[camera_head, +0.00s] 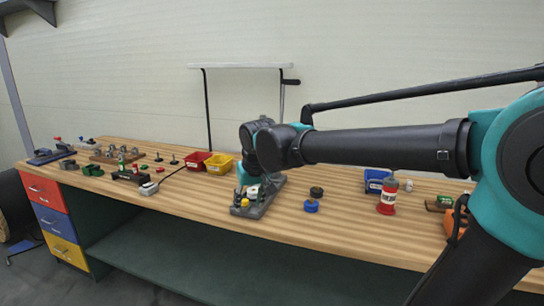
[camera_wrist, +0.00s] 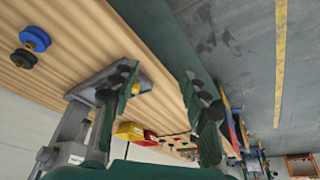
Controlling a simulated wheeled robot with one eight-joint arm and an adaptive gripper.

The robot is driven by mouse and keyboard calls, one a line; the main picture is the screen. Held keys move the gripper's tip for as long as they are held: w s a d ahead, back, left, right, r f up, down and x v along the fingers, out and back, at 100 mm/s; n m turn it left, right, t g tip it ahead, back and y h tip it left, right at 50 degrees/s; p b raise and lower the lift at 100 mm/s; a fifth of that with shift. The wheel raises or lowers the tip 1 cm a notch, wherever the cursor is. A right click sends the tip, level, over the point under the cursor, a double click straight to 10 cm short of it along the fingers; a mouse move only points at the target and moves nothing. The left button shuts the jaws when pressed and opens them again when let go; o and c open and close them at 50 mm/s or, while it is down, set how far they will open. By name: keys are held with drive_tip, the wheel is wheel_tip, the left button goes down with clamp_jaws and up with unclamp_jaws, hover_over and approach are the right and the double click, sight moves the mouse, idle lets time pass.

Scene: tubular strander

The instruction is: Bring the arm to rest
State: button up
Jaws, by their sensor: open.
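My arm (camera_head: 385,147) reaches across the right half of the head view, over the wooden workbench (camera_head: 340,232). Its wrist is bent down above a grey metal fixture (camera_head: 262,195) at the bench's front middle. My gripper (camera_wrist: 163,92) shows in the wrist view with its two dark green fingers wide apart and nothing between them. The left finger overlaps the grey fixture (camera_wrist: 84,97) in that picture; I cannot tell whether they touch. In the head view my gripper is mostly hidden behind the wrist.
Red (camera_head: 196,161) and yellow (camera_head: 220,164) bins stand left of the wrist. Small tools crowd the left end. The air before the bench is clear.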

drive_tip(key=s+d+f+m+h, duration=0.1)
drive_tip(key=s+d+f+m, duration=0.2)
drive_tip(key=d+f, duration=1.1)
drive_tip(key=s+d+f+m, duration=0.1)
drive_tip(key=s+d+f, duration=0.6)
drive_tip(key=s+d, duration=0.3)
drive_tip(key=shift+d+f+m+h, duration=0.3)
drive_tip(key=shift+d+m+h, duration=0.1)
drive_tip(key=shift+d, duration=0.55)
